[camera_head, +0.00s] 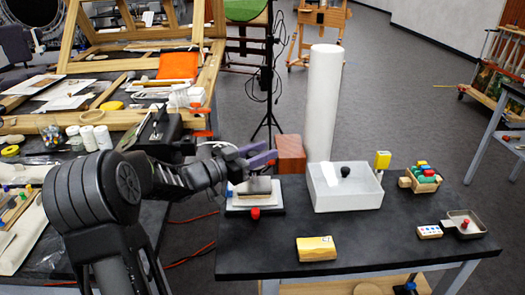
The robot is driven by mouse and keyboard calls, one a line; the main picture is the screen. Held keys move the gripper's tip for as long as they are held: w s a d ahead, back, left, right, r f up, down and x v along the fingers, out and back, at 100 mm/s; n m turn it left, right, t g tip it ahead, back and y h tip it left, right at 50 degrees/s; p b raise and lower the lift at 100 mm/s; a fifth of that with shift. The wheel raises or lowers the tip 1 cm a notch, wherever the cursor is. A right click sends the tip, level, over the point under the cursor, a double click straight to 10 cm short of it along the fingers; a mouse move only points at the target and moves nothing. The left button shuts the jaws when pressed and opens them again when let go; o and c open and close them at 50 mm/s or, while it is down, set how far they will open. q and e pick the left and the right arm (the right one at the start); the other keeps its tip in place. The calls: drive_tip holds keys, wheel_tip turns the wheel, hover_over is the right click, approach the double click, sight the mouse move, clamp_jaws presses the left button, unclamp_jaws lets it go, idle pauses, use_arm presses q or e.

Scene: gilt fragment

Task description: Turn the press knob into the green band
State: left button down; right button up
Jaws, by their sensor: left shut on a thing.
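A low press (240,207) with white plates and a grey block on top stands near the left side of the black table (380,240). A small red knob (255,213) shows at its front. No green band can be made out at this size. My left gripper (266,156), with purple fingers, reaches in from the left just above and behind the press. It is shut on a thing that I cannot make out. The red knob is below it and apart from the fingers. My right gripper is not in view.
A reddish-brown block (291,152) stands close to the left fingertips. A white box (346,196) with a black ball, a white column (323,105), a yellow block (316,248), a wooden crate (408,181) and a small tray (475,232) are around. The front centre-right tabletop is clear.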

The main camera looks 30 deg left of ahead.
use_arm(q)
drive_tip(key=c, duration=0.9)
unclamp_jaws()
drive_tip(key=shift+b+v, duration=0.4)
drive_tip(key=shift+v, duration=3.5)
